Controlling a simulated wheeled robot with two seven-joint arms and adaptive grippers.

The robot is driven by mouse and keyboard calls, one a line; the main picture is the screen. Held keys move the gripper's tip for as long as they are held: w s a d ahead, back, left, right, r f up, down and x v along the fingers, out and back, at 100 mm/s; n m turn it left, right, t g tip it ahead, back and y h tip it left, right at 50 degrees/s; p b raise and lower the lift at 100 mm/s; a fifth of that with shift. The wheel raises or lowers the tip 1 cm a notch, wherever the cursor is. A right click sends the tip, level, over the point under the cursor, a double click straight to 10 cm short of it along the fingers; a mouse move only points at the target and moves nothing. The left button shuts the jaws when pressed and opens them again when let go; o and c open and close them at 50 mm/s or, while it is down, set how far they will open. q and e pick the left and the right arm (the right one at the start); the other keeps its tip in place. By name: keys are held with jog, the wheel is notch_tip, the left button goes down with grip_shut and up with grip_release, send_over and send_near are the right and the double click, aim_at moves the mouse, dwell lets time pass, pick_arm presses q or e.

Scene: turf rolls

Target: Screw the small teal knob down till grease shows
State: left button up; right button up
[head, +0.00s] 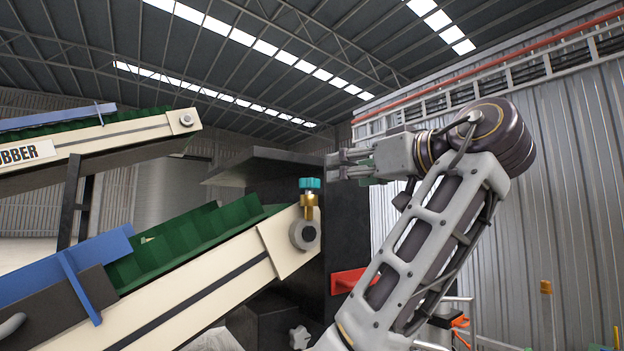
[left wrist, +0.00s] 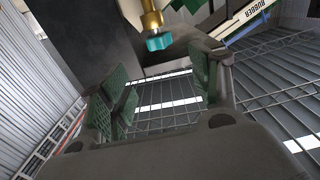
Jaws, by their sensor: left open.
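The small teal knob (head: 309,183) tops an upright brass grease cup (head: 308,206) at the upper end of the lower conveyor. My left gripper (head: 335,166) is just right of the knob and slightly higher in the head view, its fingers pointing left. In the left wrist view the gripper (left wrist: 160,72) is open, its green-padded fingers spread with nothing between them. There the knob (left wrist: 159,42) and brass stem (left wrist: 151,19) hang from the top edge, near the gap. No contact shows. No grease can be made out. My right gripper is not in view.
The lower conveyor (head: 200,290) with a green ribbed belt (head: 190,238) slopes up to the cup. Another conveyor (head: 110,135) is at upper left. A dark cabinet (head: 346,225) stands behind the cup, with a red part (head: 347,281) low on it. A corrugated wall (head: 580,180) is at right.

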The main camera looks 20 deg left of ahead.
aim_at(312, 179)
pick_arm(q)
jog(key=shift+p+x, duration=1.9)
jog(key=shift+x, duration=4.7)
jog(key=shift+c, duration=0.2)
jog(key=c, duration=1)
